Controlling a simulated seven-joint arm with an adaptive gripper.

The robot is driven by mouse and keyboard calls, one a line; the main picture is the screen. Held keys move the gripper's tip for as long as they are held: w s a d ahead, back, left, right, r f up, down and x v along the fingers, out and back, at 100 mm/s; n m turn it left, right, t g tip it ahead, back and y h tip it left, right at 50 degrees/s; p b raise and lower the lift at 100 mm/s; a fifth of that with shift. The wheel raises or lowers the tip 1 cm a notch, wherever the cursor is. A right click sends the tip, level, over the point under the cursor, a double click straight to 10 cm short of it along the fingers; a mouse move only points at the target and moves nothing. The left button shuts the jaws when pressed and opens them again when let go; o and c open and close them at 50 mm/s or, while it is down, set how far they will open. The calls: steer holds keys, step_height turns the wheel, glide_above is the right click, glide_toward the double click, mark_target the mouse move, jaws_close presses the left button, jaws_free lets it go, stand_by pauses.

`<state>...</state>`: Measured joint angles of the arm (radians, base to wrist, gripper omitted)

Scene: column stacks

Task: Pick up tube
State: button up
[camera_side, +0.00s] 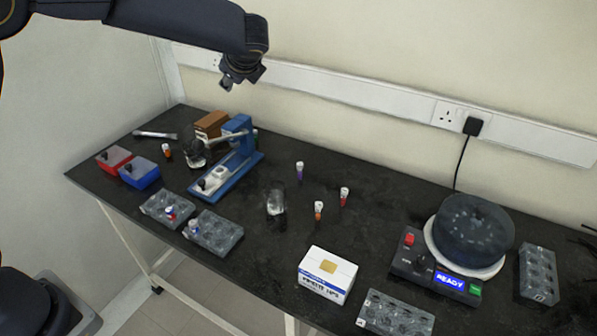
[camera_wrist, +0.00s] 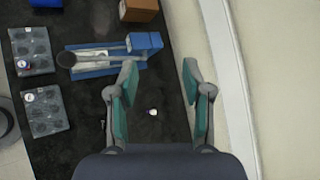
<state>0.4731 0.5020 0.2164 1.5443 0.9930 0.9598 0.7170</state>
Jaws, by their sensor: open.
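Several small tubes stand on the dark bench. In the side view a purple tube (camera_side: 300,171), a red tube (camera_side: 344,197) and an orange tube (camera_side: 318,211) stand right of centre, and another orange tube (camera_side: 166,151) is at the far left. A tube with a white top (camera_wrist: 153,112) shows between my fingers in the wrist view, well below them; I cannot tell which one it is. My gripper (camera_side: 243,80) is high above the bench near the wall, open and empty. Its two fingers also show in the wrist view (camera_wrist: 160,84).
A blue press (camera_side: 230,160) stands beside a brown box (camera_side: 211,124). Two clear racks (camera_side: 214,233) hold a few tubes. A white pipette-tip box (camera_side: 327,274), a centrifuge (camera_side: 470,235) and other racks are at right. Red (camera_side: 114,158) and blue (camera_side: 140,173) bins are at left.

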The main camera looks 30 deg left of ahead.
steer(key=w+d+f+m+t, duration=0.1)
steer(key=w+d+f+m, duration=0.2)
steer(key=d+f, duration=0.4)
steer(key=w+d+f+m+t, duration=0.2)
steer(key=d+f+m, duration=0.2)
steer(key=d+f, duration=0.3)
steer(key=m, duration=0.3)
glide_toward(301, 166)
steer(key=shift+t, duration=0.3)
steer(key=x, duration=0.5)
steer(key=shift+s+f, duration=0.2)
steer(key=shift+f, duration=0.1)
steer(key=shift+x, duration=3.15)
steer(key=shift+r, duration=0.1)
steer(key=c, duration=0.8)
